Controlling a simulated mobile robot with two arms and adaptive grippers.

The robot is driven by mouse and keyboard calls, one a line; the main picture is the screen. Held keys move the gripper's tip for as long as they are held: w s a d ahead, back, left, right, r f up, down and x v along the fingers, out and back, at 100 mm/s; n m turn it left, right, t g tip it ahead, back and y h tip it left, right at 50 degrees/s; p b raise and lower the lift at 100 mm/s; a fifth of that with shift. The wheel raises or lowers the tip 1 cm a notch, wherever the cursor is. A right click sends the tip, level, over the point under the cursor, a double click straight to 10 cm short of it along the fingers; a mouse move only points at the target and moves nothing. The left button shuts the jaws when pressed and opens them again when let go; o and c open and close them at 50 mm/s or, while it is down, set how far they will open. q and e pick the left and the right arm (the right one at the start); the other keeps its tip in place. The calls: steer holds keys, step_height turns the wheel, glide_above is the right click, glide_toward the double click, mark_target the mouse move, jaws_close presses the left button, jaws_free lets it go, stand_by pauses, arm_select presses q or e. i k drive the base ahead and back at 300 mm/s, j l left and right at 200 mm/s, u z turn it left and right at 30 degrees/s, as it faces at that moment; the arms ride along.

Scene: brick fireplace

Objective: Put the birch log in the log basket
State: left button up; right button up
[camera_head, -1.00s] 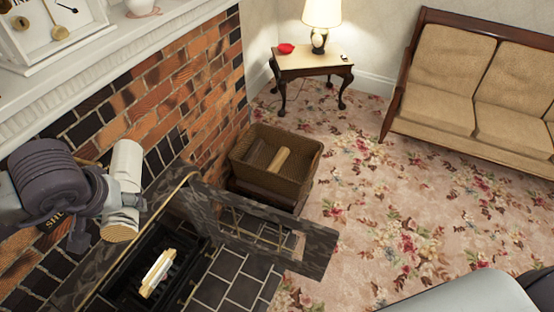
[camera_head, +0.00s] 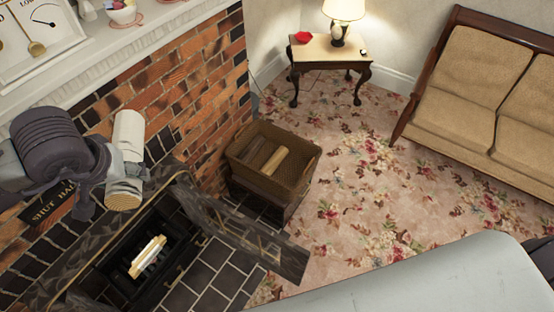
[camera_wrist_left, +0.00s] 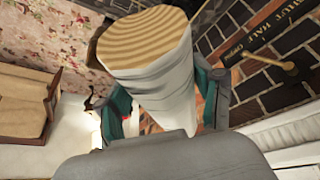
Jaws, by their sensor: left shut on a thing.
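The birch log (camera_head: 128,135) has pale white bark and a ringed cut end. My left gripper (camera_head: 106,178) is shut around it and holds it in the air, in front of the brick chimney breast. In the left wrist view the log (camera_wrist_left: 160,85) stands between the two fingers, its cut end toward the top of the picture. The log basket (camera_head: 301,181) is a brown woven box on the floor, right of and beyond the gripper, clear of the held log. Its top is open and it holds a few logs (camera_head: 275,160). My right gripper is not in view.
The fireplace opening (camera_head: 120,285) with a light-coloured log stack lies below the gripper. A dark patterned panel (camera_head: 245,240) stands open between it and the basket. The mantel (camera_head: 110,50) runs above. A side table (camera_head: 327,52) and a sofa (camera_head: 470,110) stand further back.

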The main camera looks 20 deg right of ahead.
mark_target(295, 178)
steer(key=i+l+u, duration=0.2)
steer(key=l, duration=0.65)
steer(key=i+l+u, duration=0.25)
steer(key=l, duration=0.6)
steer(key=l+u, duration=0.2)
steer(key=l, duration=0.7)
steer(key=i+l+u, duration=0.3)
steer(key=l, duration=1.05)
steer(key=l+u, duration=0.35)
steer(key=l, duration=1)
